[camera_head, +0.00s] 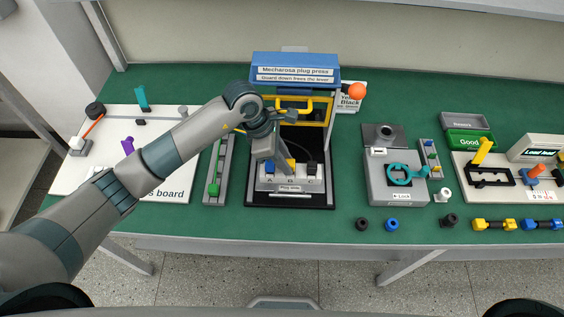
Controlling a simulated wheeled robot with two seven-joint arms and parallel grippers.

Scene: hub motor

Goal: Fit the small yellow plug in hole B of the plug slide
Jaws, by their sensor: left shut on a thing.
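The plug slide (290,187) is a light grey block at the front of the plug press, with a label on its front face. My left gripper (283,166) comes down over the slide from behind and above. It is shut on the small yellow plug (291,163), which shows just right of the finger, at the middle of the slide's top. A blue plug (270,167) stands to its left and a dark blue piece (311,168) to its right. The gripper hides the hole below, so I cannot tell whether the yellow plug is seated. My right gripper is out of view.
The plug press (295,72) has a blue top, a yellow guard (297,107) and an orange knob (357,91). A grey rail (216,170) stands left, a lock box (397,185) right. Loose caps (391,224) lie at the green table's front edge.

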